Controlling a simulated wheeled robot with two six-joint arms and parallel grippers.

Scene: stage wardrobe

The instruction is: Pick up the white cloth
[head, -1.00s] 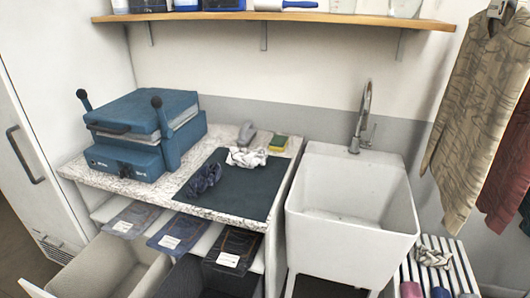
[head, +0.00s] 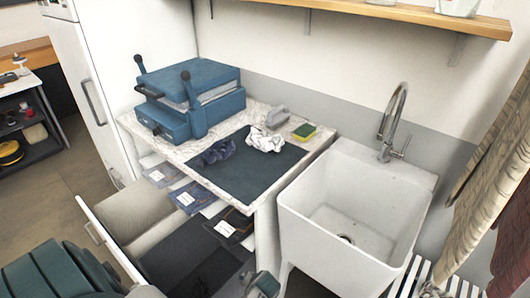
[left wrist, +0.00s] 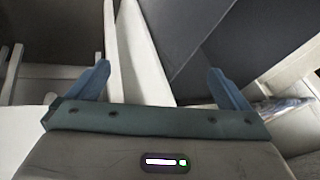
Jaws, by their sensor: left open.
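The white cloth (head: 264,140) lies crumpled on the dark mat (head: 255,178) on the speckled counter. A crumpled dark blue cloth (head: 214,154) lies to its left on the same mat. My left gripper (left wrist: 158,85) is open, and nothing shows between its blue fingers in the left wrist view. Pale edges and dark panels lie beyond the fingers there; no cloth shows in that view. Parts of my arm show along the bottom of the head view, apart from the cloth, with no fingertips visible. My right gripper is not in view.
A blue press (head: 190,95) stands at the counter's left, with a grey iron (head: 277,117) and a sponge (head: 304,131) behind the cloth. A white sink (head: 352,210) stands at the right, under a shelf (head: 420,15).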

